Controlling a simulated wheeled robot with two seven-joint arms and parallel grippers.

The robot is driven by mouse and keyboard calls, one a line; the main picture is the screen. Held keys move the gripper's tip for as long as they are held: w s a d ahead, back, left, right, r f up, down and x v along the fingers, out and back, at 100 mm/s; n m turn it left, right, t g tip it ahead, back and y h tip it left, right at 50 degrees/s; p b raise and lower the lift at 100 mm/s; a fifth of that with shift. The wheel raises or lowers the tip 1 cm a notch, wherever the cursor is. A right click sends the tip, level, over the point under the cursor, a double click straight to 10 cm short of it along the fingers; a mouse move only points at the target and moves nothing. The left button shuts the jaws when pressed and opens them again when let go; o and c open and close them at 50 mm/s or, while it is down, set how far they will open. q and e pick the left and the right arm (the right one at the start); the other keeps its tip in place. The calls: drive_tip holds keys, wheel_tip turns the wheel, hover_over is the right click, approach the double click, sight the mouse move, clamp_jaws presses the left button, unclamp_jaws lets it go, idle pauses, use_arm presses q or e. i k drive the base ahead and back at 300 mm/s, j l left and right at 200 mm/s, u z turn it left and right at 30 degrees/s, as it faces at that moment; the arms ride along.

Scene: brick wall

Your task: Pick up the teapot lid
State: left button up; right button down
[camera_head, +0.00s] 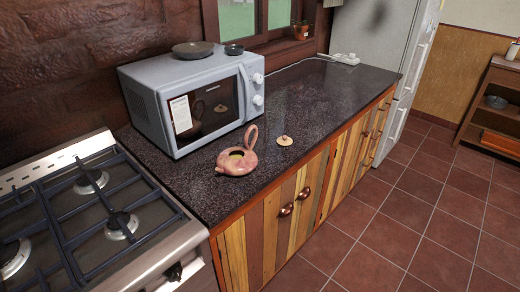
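A small round tan teapot lid (284,141) with a knob on top lies on the dark speckled countertop (322,100), to the right of the teapot. The pinkish-brown teapot (236,163) stands in front of the microwave near the counter's front edge. It is open at the top and its tall loop handle rises toward the back right. Lid and teapot are apart. Neither of my grippers shows in the head view.
A white microwave (168,118) stands behind the teapot, with dark dishes (193,49) on top. A gas stove (95,215) is at the left. The counter right of the lid is mostly clear. A fridge (375,45) stands at the far end; tiled floor (440,215) is open at right.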

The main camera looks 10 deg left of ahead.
sight(284, 141)
drive_tip(key=i+l+u, duration=0.15)
drive_tip(key=u, duration=0.25)
drive_tip(key=i+l+u, duration=0.1)
drive_tip(key=l+u, duration=0.3)
drive_tip(key=i+l+u, duration=0.15)
drive_tip(key=l, duration=0.4)
drive_tip(key=i+l+u, duration=0.1)
drive_tip(key=l, duration=0.4)
drive_tip(key=i+l+u, duration=0.15)
drive_tip(key=l, duration=0.45)
drive_tip(key=i+l+u, duration=0.1)
drive_tip(key=l, duration=0.45)
